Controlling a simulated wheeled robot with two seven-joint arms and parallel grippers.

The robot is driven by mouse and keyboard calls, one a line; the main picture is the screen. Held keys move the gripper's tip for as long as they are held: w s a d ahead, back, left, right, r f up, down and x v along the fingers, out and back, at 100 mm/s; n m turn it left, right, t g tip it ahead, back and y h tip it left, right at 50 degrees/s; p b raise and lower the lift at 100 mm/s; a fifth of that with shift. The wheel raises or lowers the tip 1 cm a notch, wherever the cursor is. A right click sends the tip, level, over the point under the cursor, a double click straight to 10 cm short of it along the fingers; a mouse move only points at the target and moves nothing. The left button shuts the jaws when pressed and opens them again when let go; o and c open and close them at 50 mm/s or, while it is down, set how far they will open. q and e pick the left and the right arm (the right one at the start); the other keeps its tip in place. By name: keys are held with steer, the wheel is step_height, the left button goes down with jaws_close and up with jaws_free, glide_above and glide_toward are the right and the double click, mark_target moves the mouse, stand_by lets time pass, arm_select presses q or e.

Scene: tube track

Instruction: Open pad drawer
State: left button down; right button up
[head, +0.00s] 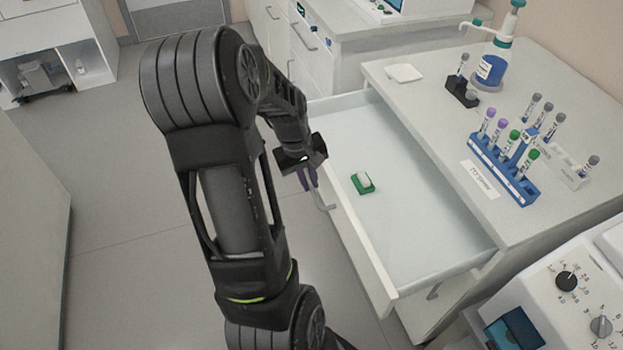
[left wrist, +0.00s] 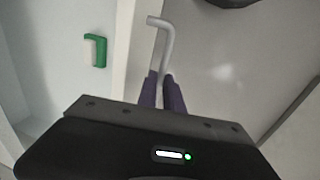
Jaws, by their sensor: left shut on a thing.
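The pad drawer (head: 408,255) is pulled well out of the white cabinet and its pale inside shows. A small green holder with a white pad (head: 363,183) lies inside it; the green part also shows in the left wrist view (left wrist: 96,50). My left gripper (head: 312,187) is at the drawer's front, its purple fingers shut on the grey bar handle (head: 325,207). In the left wrist view the fingers (left wrist: 163,92) close around the handle (left wrist: 167,42), whose bent end sticks out past them. My right gripper is not in view.
On the cabinet top stand a blue tube rack (head: 505,170) with several capped tubes, a black tube holder (head: 461,92), a blue dispenser bottle (head: 492,68) and a white pad (head: 404,73). A device with knobs (head: 570,290) is at lower right. Floor (head: 110,230) at left is clear.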

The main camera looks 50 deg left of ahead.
arm_select(q)
steer(key=c, duration=1.5)
jaws_free()
steer(key=r, duration=0.2)
steer(key=s+r, duration=0.1)
steer(key=r, duration=0.4)
steer(key=shift+s+a+r, duration=0.15)
steer(key=shift+a+r, duration=0.05)
steer(key=shift+r, duration=0.15)
